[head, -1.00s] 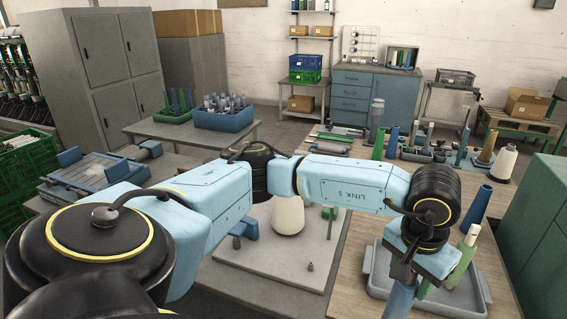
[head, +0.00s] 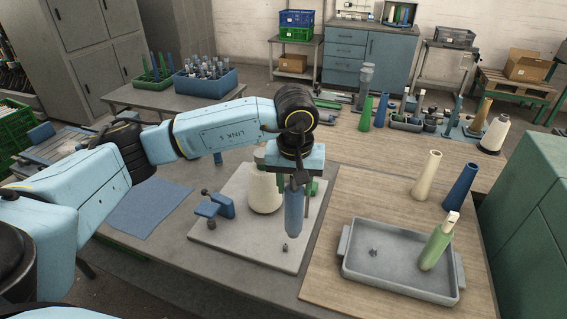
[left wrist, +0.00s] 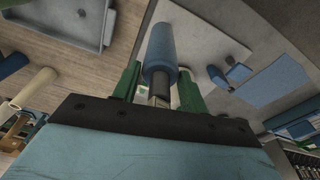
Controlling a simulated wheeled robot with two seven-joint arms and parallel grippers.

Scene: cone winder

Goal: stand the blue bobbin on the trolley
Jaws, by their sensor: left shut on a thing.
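My left gripper (head: 294,182) is shut on a blue bobbin (head: 294,212), which hangs upright below it over the light grey plate (head: 225,232). In the left wrist view the bobbin (left wrist: 160,50) sits between the green fingers (left wrist: 158,88). A second blue bobbin (head: 460,187) stands on the wooden tabletop at the right. I cannot tell for sure which surface is the trolley. My right gripper is not in view.
A cream cone (head: 265,190) and a blue clamp (head: 215,206) stand on the plate close to the held bobbin. A grey tray (head: 398,284) holds a leaning green bobbin (head: 436,247). A cream bobbin (head: 427,176) stands behind it. Bare wood lies left of the tray.

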